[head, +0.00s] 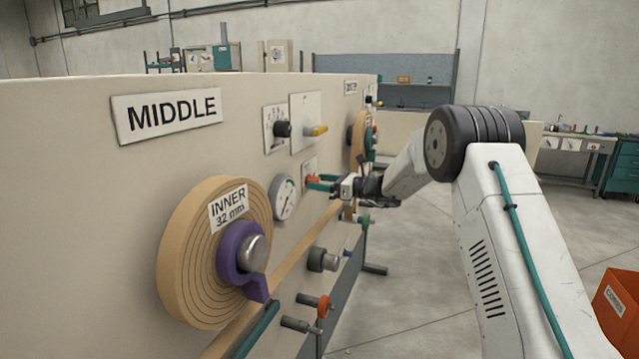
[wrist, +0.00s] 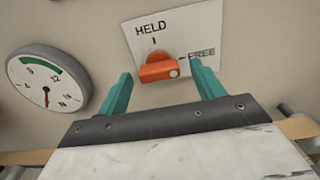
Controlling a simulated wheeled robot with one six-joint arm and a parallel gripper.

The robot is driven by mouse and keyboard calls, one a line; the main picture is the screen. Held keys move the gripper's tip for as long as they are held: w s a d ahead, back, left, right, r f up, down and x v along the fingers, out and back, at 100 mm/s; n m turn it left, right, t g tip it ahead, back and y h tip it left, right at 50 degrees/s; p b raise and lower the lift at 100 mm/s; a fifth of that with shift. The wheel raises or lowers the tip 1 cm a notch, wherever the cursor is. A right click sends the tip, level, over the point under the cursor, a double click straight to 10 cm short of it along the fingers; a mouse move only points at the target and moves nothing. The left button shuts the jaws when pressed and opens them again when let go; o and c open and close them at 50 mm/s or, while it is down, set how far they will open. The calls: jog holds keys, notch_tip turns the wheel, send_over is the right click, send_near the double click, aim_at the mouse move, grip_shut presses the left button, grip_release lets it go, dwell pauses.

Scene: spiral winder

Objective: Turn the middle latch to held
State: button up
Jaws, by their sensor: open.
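The orange latch (wrist: 158,71) sits on a white plate (wrist: 205,32) marked HELD at the top and FREE at the right. Its bar lies roughly level in the wrist view, with the white dot at its right end, on the FREE side. My gripper (wrist: 161,75) is open, with one teal finger to the left and one to the right of the latch. I cannot tell whether either finger touches it. In the head view my gripper (head: 322,183) is at the panel, and the latch is mostly hidden by the fingers.
A round gauge (wrist: 47,79) is close to the left finger. Open floor lies to the right.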

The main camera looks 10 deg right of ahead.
jog(key=shift+w+a, duration=0.35)
jog(key=shift+a, duration=0.1)
jog(key=c, duration=1)
